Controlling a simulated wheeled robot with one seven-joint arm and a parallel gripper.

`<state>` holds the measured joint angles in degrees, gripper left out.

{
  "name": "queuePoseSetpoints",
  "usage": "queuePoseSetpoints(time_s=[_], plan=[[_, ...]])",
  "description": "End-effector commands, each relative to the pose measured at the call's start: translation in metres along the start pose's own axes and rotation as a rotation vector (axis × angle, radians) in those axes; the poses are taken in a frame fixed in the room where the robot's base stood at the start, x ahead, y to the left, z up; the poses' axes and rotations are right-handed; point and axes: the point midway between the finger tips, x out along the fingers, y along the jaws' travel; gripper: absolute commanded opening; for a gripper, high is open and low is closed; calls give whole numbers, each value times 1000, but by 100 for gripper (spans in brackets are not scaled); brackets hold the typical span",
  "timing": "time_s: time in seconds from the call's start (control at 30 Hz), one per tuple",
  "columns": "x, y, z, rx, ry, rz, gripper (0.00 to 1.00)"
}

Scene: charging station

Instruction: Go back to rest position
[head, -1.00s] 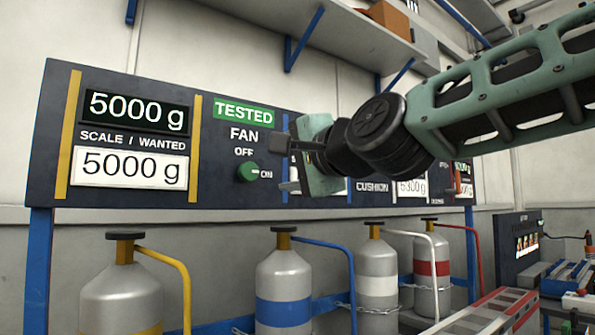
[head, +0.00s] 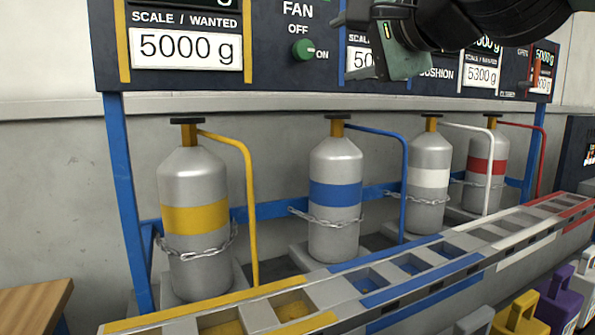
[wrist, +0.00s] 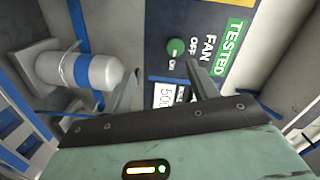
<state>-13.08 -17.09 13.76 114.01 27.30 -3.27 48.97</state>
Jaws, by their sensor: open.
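My gripper (head: 360,40) is at the top of the head view, in front of the dark control panel (head: 262,62). In the wrist view its two fingers (wrist: 165,85) are spread apart with nothing between them. The green fan knob (head: 302,50) points to ON and sits left of the gripper in the head view; it also shows in the wrist view (wrist: 176,47). The green TESTED sign (wrist: 233,48) shows in the wrist view only. I cannot tell the exact gap between the fingers and the panel.
Gas bottles with yellow (head: 195,218), blue (head: 335,194), white (head: 429,178) and red (head: 487,166) bands stand chained below the panel. A long rack with coloured compartments (head: 345,292) runs along the front. A wooden surface (head: 32,305) is at lower left. Yellow (head: 520,315) and purple (head: 560,298) objects stand at lower right.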

Motion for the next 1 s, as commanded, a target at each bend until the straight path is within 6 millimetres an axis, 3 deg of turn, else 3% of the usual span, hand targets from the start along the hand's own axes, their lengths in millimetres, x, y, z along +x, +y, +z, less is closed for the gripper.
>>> queuePoseSetpoints(time_s=[0.13, 0.27, 0.4, 0.5, 0.6, 0.7, 0.83, 1.0], plan=[[1, 57, 51, -219, -193, 203, 59], [-27, 130, 105, -490, -461, 405, 59], [-86, 202, 144, -771, -794, 576, 59], [-135, 240, 157, -939, -1028, 658, 59], [-176, 265, 160, -1057, -1216, 706, 59], [-204, 280, 159, -1129, -1342, 730, 59], [-218, 287, 157, -1166, -1408, 739, 59], [-218, 289, 158, -1168, -1411, 739, 59]])
